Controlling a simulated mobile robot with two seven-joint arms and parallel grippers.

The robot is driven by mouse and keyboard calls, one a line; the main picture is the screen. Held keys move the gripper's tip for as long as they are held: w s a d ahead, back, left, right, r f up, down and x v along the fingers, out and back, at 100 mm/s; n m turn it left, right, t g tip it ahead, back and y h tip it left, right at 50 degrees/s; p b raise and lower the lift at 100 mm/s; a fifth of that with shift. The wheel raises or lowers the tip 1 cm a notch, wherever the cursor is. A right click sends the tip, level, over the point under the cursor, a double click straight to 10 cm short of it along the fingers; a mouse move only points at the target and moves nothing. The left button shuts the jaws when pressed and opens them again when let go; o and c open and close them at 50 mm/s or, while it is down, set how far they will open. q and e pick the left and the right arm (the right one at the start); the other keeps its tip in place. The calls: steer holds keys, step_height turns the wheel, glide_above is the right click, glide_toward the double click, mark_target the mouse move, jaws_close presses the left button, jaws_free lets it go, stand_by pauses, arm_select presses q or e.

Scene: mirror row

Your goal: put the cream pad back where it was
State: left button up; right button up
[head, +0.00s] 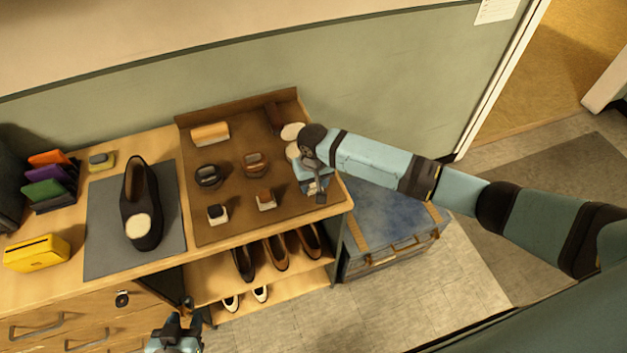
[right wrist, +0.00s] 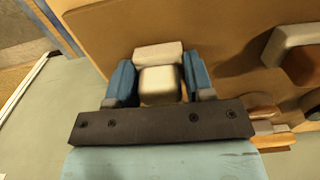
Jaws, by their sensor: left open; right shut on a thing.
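My right gripper (head: 316,186) is over the right side of the brown tray (head: 230,232). In the right wrist view its blue fingers are closed on both sides of the cream pad (right wrist: 159,82). A pale block-like part (right wrist: 158,54) shows just beyond, against brown; whether it belongs to the pad I cannot tell. In the head view the gripper mostly hides the held pad, so I cannot tell whether it touches the tray. A round cream piece (head: 292,131) lies at the tray's upper right, with another partly hidden below it. My left gripper (head: 176,333) is open and empty, low in front of the drawers.
The tray also holds an orange-topped brush (head: 210,133), dark round items and small brushes. A black shoe (head: 140,190) with a cream toe patch stands on a grey mat (head: 103,250). A blue trunk (head: 390,215) stands on the floor to the right. More shoes sit on shelves below.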

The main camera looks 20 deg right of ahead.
steer(key=shift+f, duration=0.15)
steer(key=o, duration=0.8)
steer(key=shift+o, duration=0.2)
step_height(320, 180, up, 12)
steer(key=b, duration=0.1)
steer(key=s+a+f+t+y, duration=0.1)
steer(key=s+a+f, duration=0.1)
steer(key=f, duration=0.1)
steer(key=s+a+f+n+t+y, duration=0.1)
steer(key=s+a+f+y, duration=0.1)
steer(key=s+a, duration=0.1)
steer(key=shift+s+a+f+y, duration=0.25)
steer(key=shift+a+f+y, duration=0.05)
steer(key=shift+a+f, duration=0.1)
steer(key=s+d+f+t, duration=0.4)
steer(key=s, duration=0.5)
steer(key=s+d+f+n+t, duration=0.1)
steer(key=s+d+f+t, duration=0.3)
steer(key=s, duration=0.6)
steer(key=shift+d+f+n+t, duration=0.35)
steer(key=shift+d+t, duration=0.15)
steer(key=shift+d, duration=0.1)
